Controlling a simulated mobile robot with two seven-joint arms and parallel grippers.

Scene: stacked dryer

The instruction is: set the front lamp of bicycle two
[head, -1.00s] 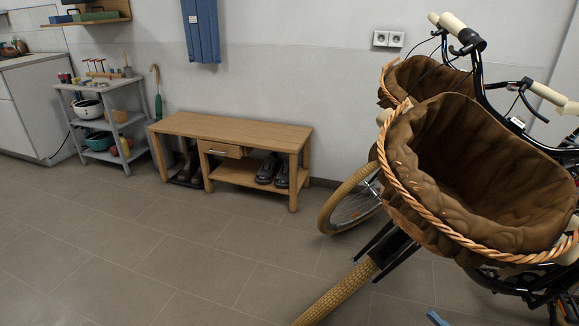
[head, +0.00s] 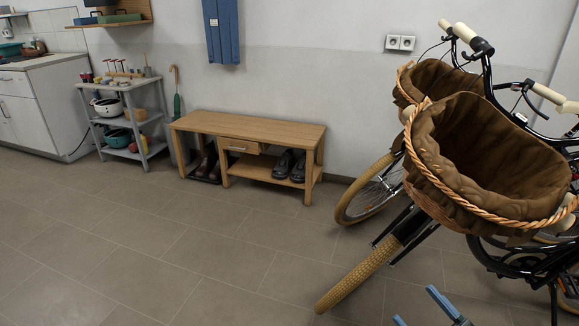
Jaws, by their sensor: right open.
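Two black bicycles stand at the right, each with a lined wicker basket at the front. The nearer basket (head: 490,160) hides much of its bicycle, whose tan front tyre (head: 355,278) points toward the lower middle. The farther basket (head: 437,80) is partly hidden behind it, above the other front wheel (head: 372,192). I cannot tell which is bicycle two, and I cannot make out a front lamp for certain. My right gripper (head: 416,304) shows blue fingertips at the bottom edge, open and empty, right of the near tyre. My left gripper is out of view.
A wooden bench (head: 250,130) with shoes under it stands against the wall. A grey shelf (head: 125,118) with bowls and a white cabinet (head: 40,105) stand to its left. The tiled floor (head: 170,240) at the left and middle is clear.

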